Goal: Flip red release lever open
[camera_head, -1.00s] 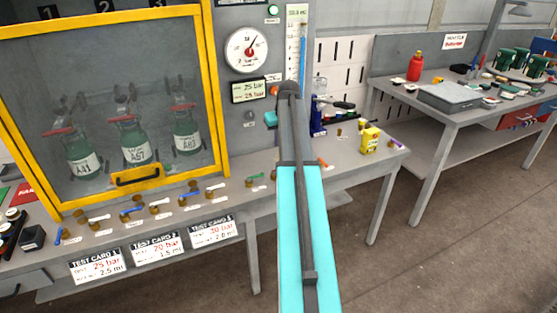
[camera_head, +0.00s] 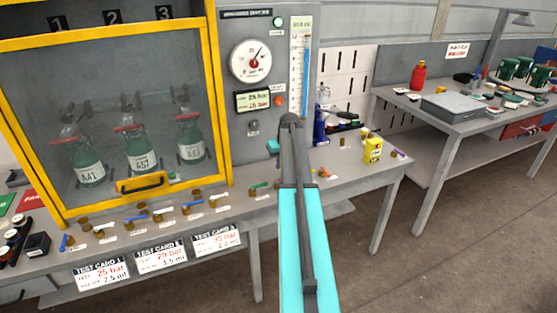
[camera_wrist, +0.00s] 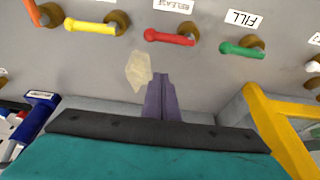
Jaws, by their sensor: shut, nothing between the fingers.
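The red release lever (camera_wrist: 168,37) shows in the wrist view on the grey panel, lying sideways below an upside-down white label, with a brass mount at its right end. My gripper (camera_wrist: 161,78) is shut and empty, its purple-grey fingertips below the red lever in the picture and apart from it. In the head view my arm hides the red lever and most of the gripper; only a small teal part of the gripper shows left of the arm.
A green lever (camera_wrist: 243,48) marked FILL sits right of the red one, and a yellow lever (camera_wrist: 90,27) left. A yellow-framed cabinet (camera_head: 222,100) holds green bottles. A yellow container (camera_head: 373,149) stands on the bench at right.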

